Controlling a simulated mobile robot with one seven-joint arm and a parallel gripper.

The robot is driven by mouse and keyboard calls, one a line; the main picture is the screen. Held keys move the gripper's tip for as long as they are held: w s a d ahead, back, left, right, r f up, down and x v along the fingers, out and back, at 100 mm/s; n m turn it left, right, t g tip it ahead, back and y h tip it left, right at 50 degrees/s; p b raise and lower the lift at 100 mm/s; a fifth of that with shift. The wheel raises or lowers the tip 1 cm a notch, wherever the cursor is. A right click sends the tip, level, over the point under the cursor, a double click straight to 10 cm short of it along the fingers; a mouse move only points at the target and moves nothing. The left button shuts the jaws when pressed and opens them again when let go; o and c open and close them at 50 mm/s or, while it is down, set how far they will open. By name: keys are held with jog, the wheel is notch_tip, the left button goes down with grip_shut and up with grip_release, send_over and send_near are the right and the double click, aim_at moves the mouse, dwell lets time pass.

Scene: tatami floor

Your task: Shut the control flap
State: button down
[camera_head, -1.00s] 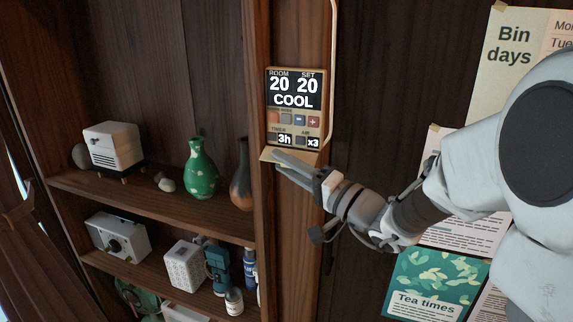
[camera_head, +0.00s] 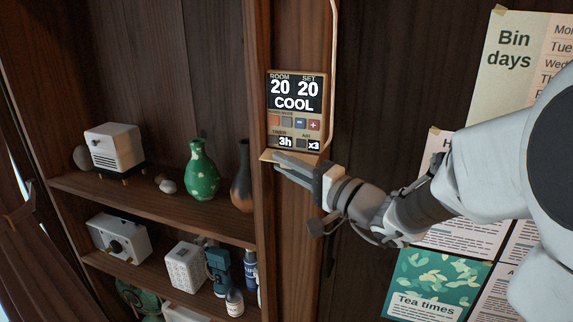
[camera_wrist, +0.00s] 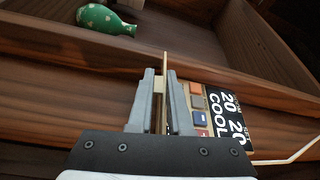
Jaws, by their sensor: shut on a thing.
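The control panel (camera_head: 294,112) is mounted on a wooden post and reads "20 20 COOL", with small coloured buttons below. It also shows on its side in the wrist view (camera_wrist: 227,118). Its beige flap (camera_head: 265,156) hangs open at the panel's lower edge, jutting outward, with the buttons uncovered. My gripper (camera_head: 280,162) is at the flap from the right and below. In the wrist view the flap (camera_wrist: 166,62) is a thin edge-on plate between the fingertips of my gripper (camera_wrist: 163,82), which is shut on it. The fingers hide part of the flap.
A pale cable (camera_head: 333,70) runs along the panel's right side. Shelves (camera_head: 150,200) at left hold a green vase (camera_head: 202,172), a dark vase (camera_head: 242,178) and a white box-shaped device (camera_head: 114,149). Posters (camera_head: 437,285) hang on the right wall behind my arm.

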aim_at(288, 144)
jog(key=m+p, duration=0.1)
jog(key=r+m+g+h+p, duration=0.1)
jog(key=m, duration=0.1)
jog(key=shift+s+r+m, duration=0.15)
jog(key=shift+s+m, duration=0.05)
jog(key=shift+m, duration=0.1)
jog(key=m+p, duration=0.1)
jog(key=p, duration=0.1)
jog(key=r+m+g+h+p, duration=0.1)
jog(key=m+p, duration=0.1)
jog(key=shift+w+r+m+g, duration=0.1)
jog(key=shift+r+m+g, duration=0.15)
jog(key=shift+m+g, duration=0.05)
jog(key=m+g+p, duration=0.1)
jog(key=m+p, duration=0.1)
jog(key=p, duration=0.1)
jog(key=r+m+g+p, duration=0.1)
jog(key=p, duration=0.2)
jog(key=shift+w+d+r+m, duration=0.15)
jog(key=shift+w+m, duration=0.2)
jog(key=shift+m, duration=0.05)
jog(key=p, duration=0.1)
jog(key=m+g+p, duration=0.1)
jog(key=p, duration=0.1)
jog(key=shift+w+m+g, duration=0.2)
jog(key=shift+m+g, duration=0.1)
